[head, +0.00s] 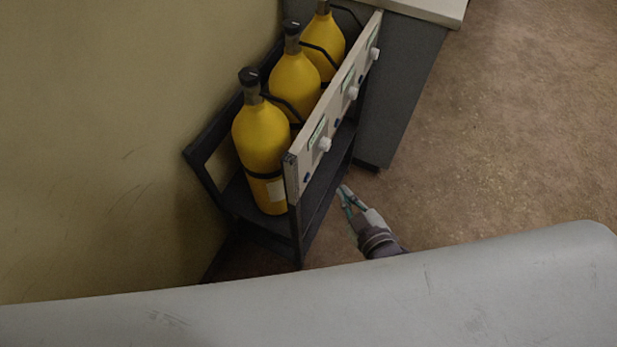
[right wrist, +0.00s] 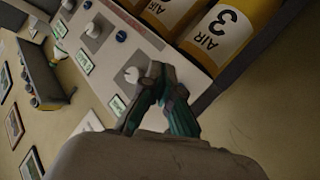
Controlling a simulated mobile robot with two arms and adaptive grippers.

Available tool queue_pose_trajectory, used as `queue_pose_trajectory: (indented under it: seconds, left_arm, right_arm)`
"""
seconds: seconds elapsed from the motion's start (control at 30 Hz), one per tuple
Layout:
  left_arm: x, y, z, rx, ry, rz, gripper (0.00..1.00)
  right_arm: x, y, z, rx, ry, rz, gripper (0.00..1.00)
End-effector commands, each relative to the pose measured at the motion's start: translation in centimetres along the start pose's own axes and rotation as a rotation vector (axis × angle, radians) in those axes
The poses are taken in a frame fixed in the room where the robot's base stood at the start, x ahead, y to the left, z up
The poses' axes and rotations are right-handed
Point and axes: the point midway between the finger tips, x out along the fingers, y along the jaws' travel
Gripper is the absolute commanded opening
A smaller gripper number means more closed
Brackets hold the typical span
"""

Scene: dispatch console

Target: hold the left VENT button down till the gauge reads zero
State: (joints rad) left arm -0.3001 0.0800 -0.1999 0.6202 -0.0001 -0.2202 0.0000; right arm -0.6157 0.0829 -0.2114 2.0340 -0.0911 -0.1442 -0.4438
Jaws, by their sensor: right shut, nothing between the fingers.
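A pale panel (head: 293,178) runs along the front of a cylinder rack in the head view. It bears white knobs, the nearest one (head: 323,145) at its left end, and small blue buttons, one (head: 307,178) near that end. I cannot read which is VENT, and no gauge dial is readable. My right gripper (head: 345,191) is shut and empty, in front of and below the panel's near end, apart from it. In the right wrist view the fingertips (right wrist: 155,70) overlap a white knob (right wrist: 130,75); a blue button (right wrist: 120,36) lies beyond. My left gripper is not in view.
Yellow cylinders (head: 261,140) stand in the dark rack (head: 234,196) behind the panel; one is marked AIR 3 (right wrist: 219,27) in the right wrist view. A grey cabinet (head: 400,80) stands beyond the rack. The brown floor (head: 510,140) is clear to the right.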

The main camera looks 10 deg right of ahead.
Motion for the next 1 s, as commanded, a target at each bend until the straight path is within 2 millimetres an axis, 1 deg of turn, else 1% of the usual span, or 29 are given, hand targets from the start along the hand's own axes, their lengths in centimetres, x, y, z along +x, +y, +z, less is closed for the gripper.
queue_pose_trajectory:
  seconds: [0.03,0.17,0.23,0.4,0.6,1.0]
  left_arm:
    - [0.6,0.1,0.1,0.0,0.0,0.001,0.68]
    - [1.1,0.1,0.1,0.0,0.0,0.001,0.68]
    - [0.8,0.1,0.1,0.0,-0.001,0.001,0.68]
    - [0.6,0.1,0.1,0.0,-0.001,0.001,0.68]
    - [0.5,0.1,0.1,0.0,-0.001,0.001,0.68]
    - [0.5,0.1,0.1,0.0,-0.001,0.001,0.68]
  right_arm:
    - [0.7,-0.5,-0.2,0.003,0.002,0.002,0.0]
    - [1.9,-1.4,-1.2,0.004,0.001,0.001,0.0]
    - [2.5,-1.7,-1.9,0.002,0.0,0.001,0.0]
    - [3.5,-2.5,-2.5,0.001,-0.001,0.001,0.0]
    - [3.9,-2.8,-2.8,0.0,-0.001,0.0,0.0]
    - [3.9,-2.8,-2.8,0.0,-0.001,0.0,0.0]
